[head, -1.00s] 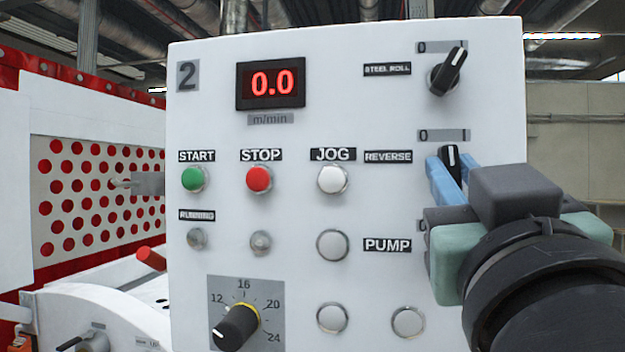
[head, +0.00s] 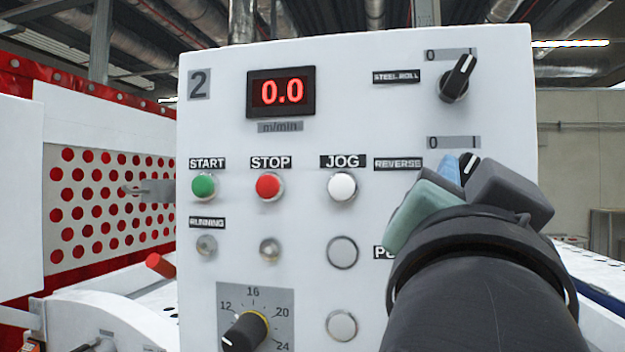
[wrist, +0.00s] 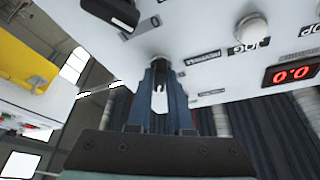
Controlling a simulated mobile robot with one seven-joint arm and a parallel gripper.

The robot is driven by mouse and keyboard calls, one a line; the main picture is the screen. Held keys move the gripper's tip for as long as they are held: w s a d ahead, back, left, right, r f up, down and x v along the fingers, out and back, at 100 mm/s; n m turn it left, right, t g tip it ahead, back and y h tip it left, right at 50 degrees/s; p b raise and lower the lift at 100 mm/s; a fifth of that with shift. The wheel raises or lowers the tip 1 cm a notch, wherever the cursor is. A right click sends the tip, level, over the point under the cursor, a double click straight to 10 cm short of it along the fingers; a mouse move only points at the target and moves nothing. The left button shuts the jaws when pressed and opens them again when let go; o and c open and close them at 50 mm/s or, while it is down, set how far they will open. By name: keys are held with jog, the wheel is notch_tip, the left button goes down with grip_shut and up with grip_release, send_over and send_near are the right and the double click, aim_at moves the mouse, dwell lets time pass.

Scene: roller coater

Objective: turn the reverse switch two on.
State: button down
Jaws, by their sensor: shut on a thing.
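The reverse switch (head: 468,166) is a black knob with a white line, right of the REVERSE label on white panel 2 (head: 300,215). In the head view its top shows, with the white line tilted to the right, toward the I side of the 0–I plate (head: 454,143) above it. My gripper (head: 458,170) is shut on this knob, and its body hides the lower part. In the wrist view the blue fingers (wrist: 161,98) lie on either side of the knob (wrist: 160,88).
The steel roll switch (head: 459,78) sits above, pointing right toward I. A black pump knob (wrist: 112,12) is close by in the wrist view; my arm hides it in the head view. Start (head: 203,186), stop (head: 269,186) and jog (head: 342,186) buttons are to the left.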

jog(key=shift+r, duration=0.1)
dwell(0.3)
jog(key=c, duration=0.8)
grip_release()
jog(key=shift+f, duration=0.2)
